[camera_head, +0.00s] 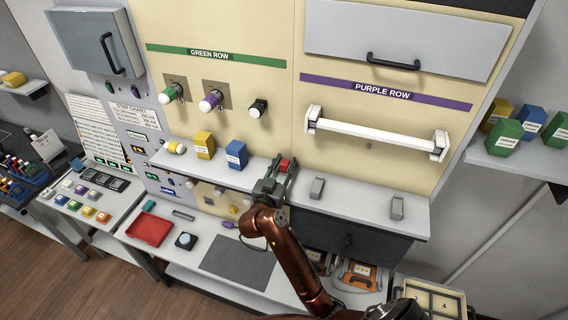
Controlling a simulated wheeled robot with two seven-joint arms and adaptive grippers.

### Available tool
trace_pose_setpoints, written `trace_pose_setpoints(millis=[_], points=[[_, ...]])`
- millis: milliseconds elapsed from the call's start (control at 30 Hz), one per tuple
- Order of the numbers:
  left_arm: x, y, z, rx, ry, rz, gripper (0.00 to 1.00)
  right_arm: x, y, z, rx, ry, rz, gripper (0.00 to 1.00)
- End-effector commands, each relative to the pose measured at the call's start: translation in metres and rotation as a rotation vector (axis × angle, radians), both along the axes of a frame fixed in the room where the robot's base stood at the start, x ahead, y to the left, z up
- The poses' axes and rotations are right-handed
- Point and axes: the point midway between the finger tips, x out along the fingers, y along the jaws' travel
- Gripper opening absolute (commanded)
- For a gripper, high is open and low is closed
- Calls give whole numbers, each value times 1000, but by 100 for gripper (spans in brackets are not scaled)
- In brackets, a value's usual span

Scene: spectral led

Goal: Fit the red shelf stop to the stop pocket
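The red shelf stop (285,163) shows as a small red block at the back of the grey shelf, left of its middle. My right gripper (284,168) reaches over the shelf from the front, with one finger on each side of the red stop. It appears shut on the stop. The lower part of the stop is hidden by the gripper. I cannot make out the stop pocket. My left gripper is not in view.
On the grey shelf (360,202) stand two grey stops (317,187) and (397,206), a blue box (237,154) and a yellow box (204,145). A white bar (376,134) juts out above the shelf's right. Below are a red tray (149,229) and a dark mat (237,262).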

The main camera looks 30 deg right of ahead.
Motion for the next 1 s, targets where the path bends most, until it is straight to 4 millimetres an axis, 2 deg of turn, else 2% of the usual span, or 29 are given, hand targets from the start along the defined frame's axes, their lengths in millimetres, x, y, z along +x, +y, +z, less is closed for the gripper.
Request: trace_pose_setpoints(millis=[167, 433, 567, 1000], points=[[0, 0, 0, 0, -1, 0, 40, 0, 0, 0, 0, 0, 0, 42], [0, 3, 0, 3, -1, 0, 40, 0, 1, 0, 1, 1, 0, 42], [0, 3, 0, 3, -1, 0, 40, -6, 8, -1, 0, 1, 1, 42], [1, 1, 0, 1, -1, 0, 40, -61, 72, -1, 2, 2, 2, 42]])
